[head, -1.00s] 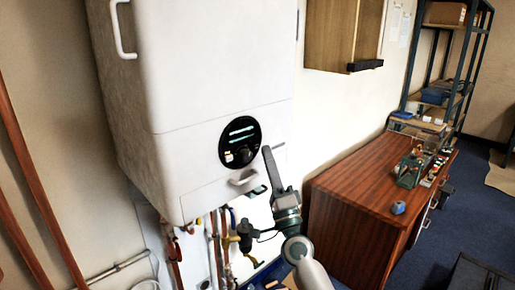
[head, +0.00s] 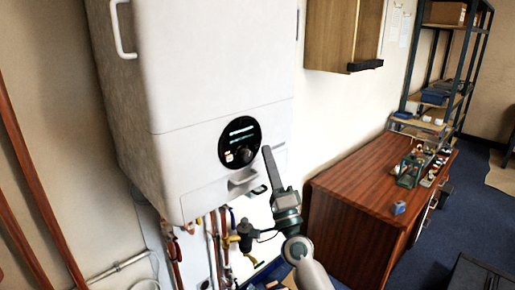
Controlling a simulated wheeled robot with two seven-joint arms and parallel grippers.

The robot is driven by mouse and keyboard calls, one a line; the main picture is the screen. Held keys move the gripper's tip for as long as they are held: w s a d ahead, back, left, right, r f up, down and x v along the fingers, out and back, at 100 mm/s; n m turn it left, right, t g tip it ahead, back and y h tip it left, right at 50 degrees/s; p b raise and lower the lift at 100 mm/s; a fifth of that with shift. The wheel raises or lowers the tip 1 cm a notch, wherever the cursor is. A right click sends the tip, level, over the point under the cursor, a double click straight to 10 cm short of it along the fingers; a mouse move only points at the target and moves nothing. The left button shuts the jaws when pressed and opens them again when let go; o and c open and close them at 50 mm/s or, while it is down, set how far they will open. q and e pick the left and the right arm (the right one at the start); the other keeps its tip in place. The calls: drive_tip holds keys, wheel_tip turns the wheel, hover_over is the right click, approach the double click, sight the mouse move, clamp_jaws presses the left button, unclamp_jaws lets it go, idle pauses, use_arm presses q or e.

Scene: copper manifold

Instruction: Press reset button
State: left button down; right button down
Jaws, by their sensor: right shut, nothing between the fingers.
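A white wall-mounted boiler (head: 212,75) fills the upper left of the head view. On its front is a round black control panel (head: 240,142) with lit green lines, a dark knob and a small lit pale button (head: 229,157) at its lower left; I take this as the reset button, though its label is too small to read. My right gripper (head: 267,152) is shut and empty, its fingers pointing up just right of the panel's lower edge, apart from the button in the picture. Whether it touches the boiler front I cannot tell. My left gripper is out of view.
A drawer-like handle (head: 243,181) juts out below the panel. Copper pipes and valves (head: 215,240) hang under the boiler. A wooden cabinet (head: 350,215) with small items stands at right, a blue bin (head: 268,272) below.

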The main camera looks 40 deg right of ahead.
drive_tip(key=shift+w, duration=0.15)
drive_tip(key=shift+w, duration=0.3)
drive_tip(key=shift+w+a, duration=0.1)
drive_tip(key=shift+w, duration=0.2)
idle(1.1)
idle(0.3)
drive_tip(key=shift+s, duration=0.75)
drive_tip(key=shift+s, duration=0.1)
drive_tip(key=s, duration=0.3)
drive_tip(key=s+p, duration=0.1)
drive_tip(key=shift+s+d, duration=0.3)
drive_tip(key=shift+s, duration=0.1)
